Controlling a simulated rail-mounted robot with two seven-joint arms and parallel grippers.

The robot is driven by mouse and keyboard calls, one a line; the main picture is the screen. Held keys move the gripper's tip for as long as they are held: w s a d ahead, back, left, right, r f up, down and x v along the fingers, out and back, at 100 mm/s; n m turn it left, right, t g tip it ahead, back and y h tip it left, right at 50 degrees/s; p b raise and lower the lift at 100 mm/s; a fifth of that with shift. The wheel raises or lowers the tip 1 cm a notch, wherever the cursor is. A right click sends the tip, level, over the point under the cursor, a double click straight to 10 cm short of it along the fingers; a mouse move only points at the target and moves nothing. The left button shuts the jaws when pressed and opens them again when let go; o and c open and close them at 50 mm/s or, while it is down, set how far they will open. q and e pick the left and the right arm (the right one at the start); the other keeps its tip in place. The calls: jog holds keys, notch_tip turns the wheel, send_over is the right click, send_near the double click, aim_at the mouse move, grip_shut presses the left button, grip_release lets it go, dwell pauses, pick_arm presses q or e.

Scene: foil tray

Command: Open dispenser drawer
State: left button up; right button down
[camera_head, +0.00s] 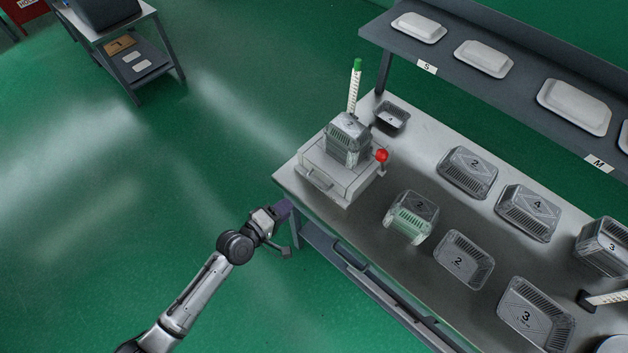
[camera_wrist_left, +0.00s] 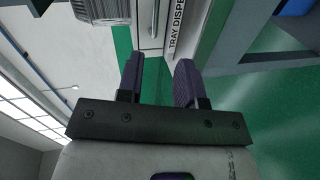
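The tray dispenser (camera_head: 345,178) is a pale grey box at the left end of the steel table. Its drawer front (camera_head: 318,186) faces the lower left, with a handle, and looks shut. A stack of foil trays (camera_head: 348,140) sits on top, and a red knob (camera_head: 381,155) is on its right side. My left gripper (camera_head: 284,209) is just off the table's near left corner, short of the drawer and apart from it. In the left wrist view its two purple fingers (camera_wrist_left: 159,80) are spread and empty, with the drawer front (camera_wrist_left: 151,22) beyond them. My right gripper is not in view.
The steel table (camera_head: 425,130) holds several numbered foil trays (camera_head: 464,260) right of the dispenser. A green-topped gauge (camera_head: 355,88) stands behind it. A grey shelf (camera_head: 505,35) with lids runs along the back.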

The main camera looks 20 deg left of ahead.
aim_at(316, 183)
pick_arm(q)
jog(key=shift+n, duration=0.6)
jog(key=x, duration=0.4)
jog(key=b+x, duration=0.1)
jog(key=x, duration=0.3)
jog(key=b+x, duration=0.1)
jog(key=x, duration=0.3)
jog(key=shift+w+a+r, duration=0.1)
jog(key=shift+w+r, duration=0.1)
jog(key=shift+w, duration=0.25)
jog(key=shift+w+f, duration=0.1)
jog(key=shift+w, duration=0.4)
jog(key=shift+c, duration=0.5)
grip_shut()
